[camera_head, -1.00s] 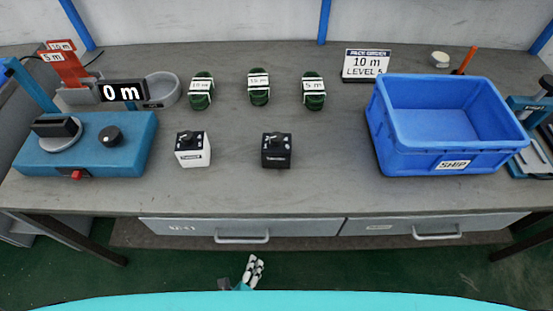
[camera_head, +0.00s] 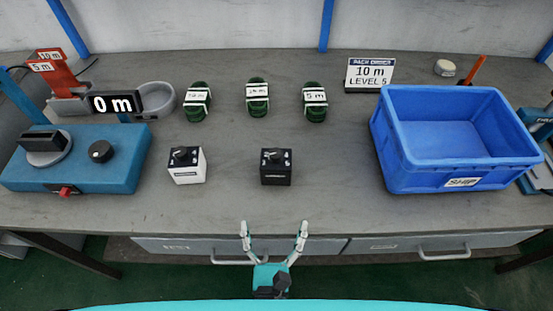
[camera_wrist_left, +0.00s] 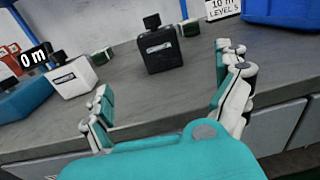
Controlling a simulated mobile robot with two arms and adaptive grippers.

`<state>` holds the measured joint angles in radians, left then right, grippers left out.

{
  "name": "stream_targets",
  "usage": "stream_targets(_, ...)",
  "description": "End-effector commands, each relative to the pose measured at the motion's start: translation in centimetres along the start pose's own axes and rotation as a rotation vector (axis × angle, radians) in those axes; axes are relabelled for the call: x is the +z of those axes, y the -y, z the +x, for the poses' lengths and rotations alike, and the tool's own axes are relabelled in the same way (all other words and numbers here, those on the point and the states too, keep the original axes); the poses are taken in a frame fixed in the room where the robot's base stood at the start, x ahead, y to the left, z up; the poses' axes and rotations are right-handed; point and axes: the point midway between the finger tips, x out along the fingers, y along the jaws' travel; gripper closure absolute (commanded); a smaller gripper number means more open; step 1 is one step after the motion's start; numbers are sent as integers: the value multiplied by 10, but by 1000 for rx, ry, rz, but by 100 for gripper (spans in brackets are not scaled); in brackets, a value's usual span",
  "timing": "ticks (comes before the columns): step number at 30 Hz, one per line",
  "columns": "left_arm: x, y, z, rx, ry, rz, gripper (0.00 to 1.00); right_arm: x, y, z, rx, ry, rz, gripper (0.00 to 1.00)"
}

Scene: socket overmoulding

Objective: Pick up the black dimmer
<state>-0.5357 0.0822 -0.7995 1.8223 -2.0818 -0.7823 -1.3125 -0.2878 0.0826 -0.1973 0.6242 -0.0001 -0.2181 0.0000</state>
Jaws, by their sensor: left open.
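The black dimmer (camera_head: 276,167) is a small black box with a knob on top and a white label on its front. It stands upright on the grey bench, right of the white dimmer (camera_head: 187,165). My left gripper (camera_head: 273,226) is open and empty, in front of the bench's front edge and in line with the black dimmer. In the left wrist view the black dimmer (camera_wrist_left: 160,48) stands beyond and between the open fingers (camera_wrist_left: 165,90), apart from them. My right gripper is not in view.
Several green coils, one of them in the middle (camera_head: 257,97), stand behind the dimmers. A blue SHIP crate (camera_head: 383,165) is at right, with an order sign (camera_head: 369,73) behind it. A blue machine (camera_head: 120,170) is at left. The bench around the black dimmer is clear.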

Motion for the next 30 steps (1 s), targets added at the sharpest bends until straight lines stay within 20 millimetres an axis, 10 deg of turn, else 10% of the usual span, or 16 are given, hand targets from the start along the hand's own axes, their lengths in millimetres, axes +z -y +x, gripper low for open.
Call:
stream_targets(15,3,0,102,2,4,1,0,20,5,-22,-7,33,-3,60)
stream_targets(30,-2,-2,156,0,3,2,0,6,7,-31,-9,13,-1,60)
